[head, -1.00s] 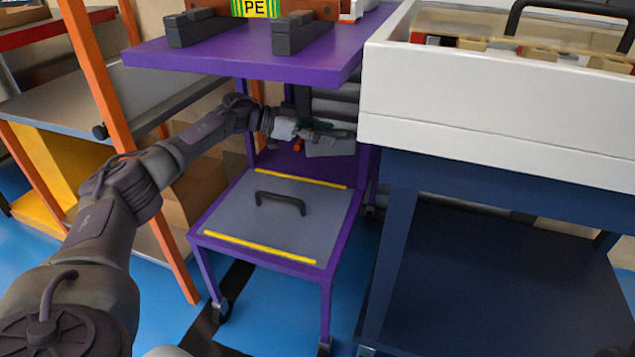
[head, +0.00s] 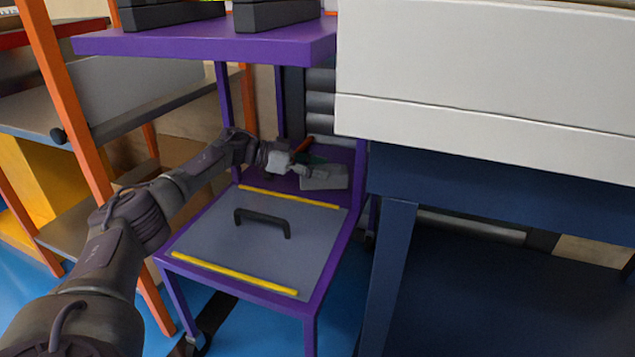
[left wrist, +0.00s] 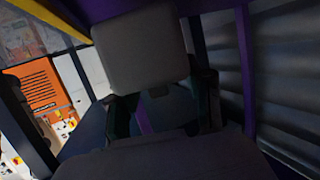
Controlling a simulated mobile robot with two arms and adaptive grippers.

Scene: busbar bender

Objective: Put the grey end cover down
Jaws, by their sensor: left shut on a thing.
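The grey end cover (head: 325,178) is a small flat grey block in the head view. It also shows large in the left wrist view (left wrist: 140,48). My left gripper (head: 303,170) is shut on the end cover and holds it over the back right part of the purple cart's lower shelf. Whether the cover touches the shelf cannot be told. The lower shelf has a grey panel (head: 215,243) with a black handle (head: 262,222) and two yellow strips. My right gripper is not in view.
The cart's purple upper shelf (head: 200,42) hangs above my left gripper. A white box on a dark blue table (head: 480,185) stands close on the right. An orange-framed rack (head: 65,100) is on the left. The panel's front part is clear.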

